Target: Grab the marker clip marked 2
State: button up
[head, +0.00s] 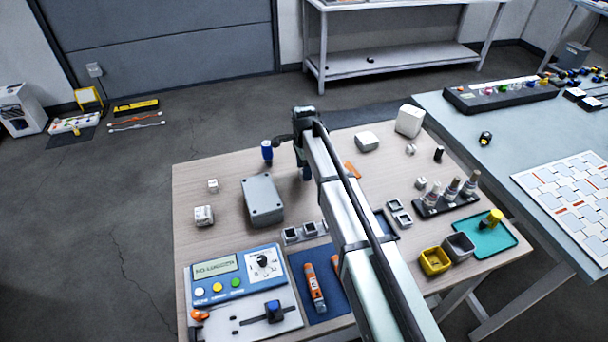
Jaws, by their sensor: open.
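No number 2 is legible on any small part, so I cannot tell which one is the marker clip marked 2. Small square frame-like pieces (402,219) lie right of my arm, and similar dark-centred pieces (292,236) sit in a row left of it. Small white blocks with faint markings (203,215) lie at the table's left. My gripper (304,176) is open, pointing down over the table's far middle, right of the grey box (262,200). Its fingertips are small and partly hidden by my arm. I see nothing held.
A blue cylinder (267,151) stands close left of my gripper. The blue-panelled meter (236,275), blue mat with orange tools (315,288), bottle rack (447,197) and yellow cup (435,261) occupy the near and right areas. My arm covers the table's middle.

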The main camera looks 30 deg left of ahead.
jog(key=shift+f, duration=0.9)
jog(key=shift+c, duration=0.3)
jog(key=c, duration=1)
